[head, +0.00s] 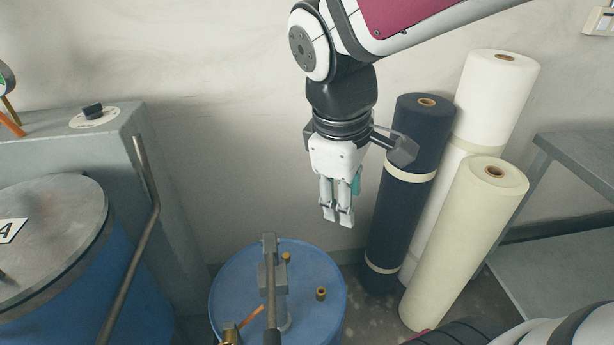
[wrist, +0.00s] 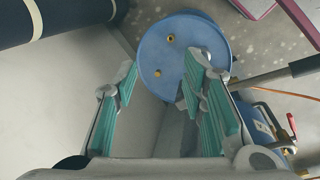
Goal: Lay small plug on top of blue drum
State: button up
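The blue drum (head: 240,282) stands upright on the floor, its flat top facing up; it also shows in the wrist view (wrist: 200,40). Two small brass plug-like pieces sit on its top: one (head: 286,257) looks smaller, the other (head: 321,293) is nearer the right rim. I cannot tell whether either is the small plug or a fixed fitting; I see no other plug. My gripper (head: 338,220) hangs pointing down, above and behind the drum's right side. In the wrist view my gripper (wrist: 165,80) has its teal-padded fingers apart, with nothing visible held between them.
A grey lever fitting (head: 270,280) rises in front of the drum and covers part of it. Dark (head: 408,200) and cream (head: 465,245) rolls stand to the right, close to my gripper. A grey metal table (head: 560,265) is farther right. A larger lidded blue vessel (head: 60,280) is at left.

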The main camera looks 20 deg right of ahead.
jog(key=s+a+r+m+t+y, duration=0.1)
jog(key=s+a+m+y, duration=0.1)
jog(key=s+m, duration=0.5)
jog(key=s+a, duration=0.1)
jog(key=s, duration=0.3)
jog(key=shift+r+y, duration=0.3)
jog(key=shift+r, duration=0.05)
jog(key=shift+w, duration=0.1)
notch_tip(320, 180, up, 9)
jog(key=t+p, duration=0.2)
jog(key=p, duration=0.6)
jog(key=shift+r, duration=0.2)
jog(key=shift+d, duration=0.1)
